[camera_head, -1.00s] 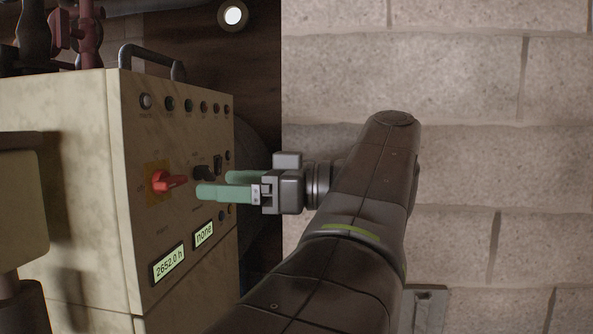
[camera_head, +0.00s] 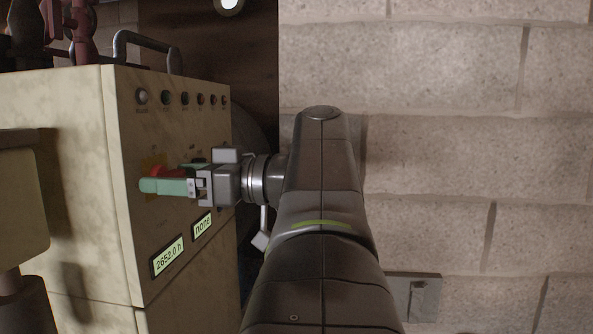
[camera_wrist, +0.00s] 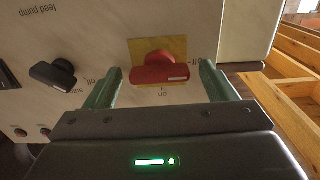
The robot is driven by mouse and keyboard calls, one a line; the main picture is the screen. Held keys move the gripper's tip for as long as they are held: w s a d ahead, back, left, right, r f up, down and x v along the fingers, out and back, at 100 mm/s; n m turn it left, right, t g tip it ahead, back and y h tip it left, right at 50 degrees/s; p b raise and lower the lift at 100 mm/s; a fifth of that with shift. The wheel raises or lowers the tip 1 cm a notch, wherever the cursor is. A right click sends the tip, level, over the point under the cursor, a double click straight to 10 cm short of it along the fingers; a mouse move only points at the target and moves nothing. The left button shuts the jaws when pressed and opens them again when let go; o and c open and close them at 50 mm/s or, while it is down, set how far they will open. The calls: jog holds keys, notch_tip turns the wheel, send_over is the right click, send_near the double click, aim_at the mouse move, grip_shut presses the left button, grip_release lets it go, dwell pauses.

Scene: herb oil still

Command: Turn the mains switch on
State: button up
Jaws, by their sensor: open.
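The red mains switch, a rotary knob (camera_wrist: 160,68) on a yellow plate (camera_wrist: 141,47), is on the cream control panel in the wrist view. Its bar lies crosswise, with the white mark at the end near the "off" label; "on" is printed below it. My gripper (camera_wrist: 157,80) is open, with one green finger on each side of the knob and a gap to both. In the head view the switch (camera_head: 158,171) is partly hidden behind my gripper (camera_head: 165,182) at the panel face. I cannot tell how deep the fingers reach around it.
A black feed pump knob (camera_wrist: 53,74) sits left of the switch in the wrist view. A row of lamps (camera_head: 184,98) is above and lit displays (camera_head: 167,256) are below on the panel. A block wall (camera_head: 450,100) stands to the right; wooden shelving (camera_wrist: 290,100) shows at the right.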

jog(key=c, duration=1)
jog(key=shift+m, duration=0.4)
jog(key=m, duration=0.3)
jog(key=shift+m, duration=0.3)
jog(key=m, duration=0.4)
jog(key=shift+m+p, duration=0.3)
jog(key=shift+p, duration=0.05)
jog(key=m+p, duration=0.2)
jog(key=m, duration=0.3)
jog(key=shift+w+r+p, duration=0.1)
jog(key=shift+p, duration=0.3)
jog(key=shift+m+p, duration=1.25)
jog(key=shift+m, duration=0.95)
jog(key=shift+f, duration=0.2)
